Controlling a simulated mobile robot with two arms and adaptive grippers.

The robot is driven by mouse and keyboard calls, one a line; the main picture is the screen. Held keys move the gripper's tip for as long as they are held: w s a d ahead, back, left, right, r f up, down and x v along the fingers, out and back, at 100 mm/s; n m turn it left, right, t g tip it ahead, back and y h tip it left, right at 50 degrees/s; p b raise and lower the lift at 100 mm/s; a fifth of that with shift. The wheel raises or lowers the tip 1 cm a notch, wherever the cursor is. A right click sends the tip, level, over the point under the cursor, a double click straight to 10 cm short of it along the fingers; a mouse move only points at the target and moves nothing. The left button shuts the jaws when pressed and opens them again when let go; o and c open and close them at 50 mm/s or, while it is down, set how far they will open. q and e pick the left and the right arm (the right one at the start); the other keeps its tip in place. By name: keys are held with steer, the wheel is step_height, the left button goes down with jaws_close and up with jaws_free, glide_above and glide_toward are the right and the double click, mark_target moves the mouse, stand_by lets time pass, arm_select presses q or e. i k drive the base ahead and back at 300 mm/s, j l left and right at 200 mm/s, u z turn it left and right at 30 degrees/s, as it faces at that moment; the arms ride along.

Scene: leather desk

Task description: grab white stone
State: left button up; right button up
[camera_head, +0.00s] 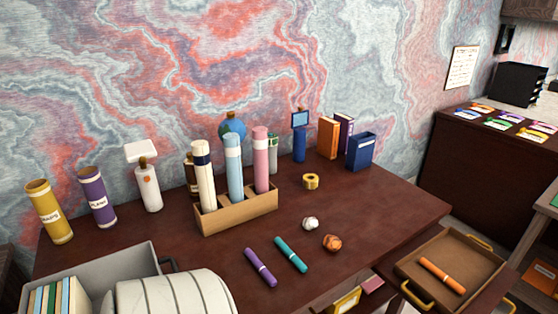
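The white stone (310,224) is a small, pale, roundish lump on the dark reddish-brown desk (375,208), right of centre. It stands free and is fully visible. A brown-orange stone (332,242) lies just in front of it to the right, a little apart.
A teal marker (291,254) and a purple marker (260,267) lie left of the stone. A wooden holder (238,212) with tall tubes stands behind left. A yellow tape roll (311,181) sits behind. An open drawer (460,258) juts out at right. The desk right of the stone is clear.

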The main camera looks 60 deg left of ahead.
mark_target(309, 224)
steer(key=k+j+u, duration=0.1)
steer(key=u, duration=1.5)
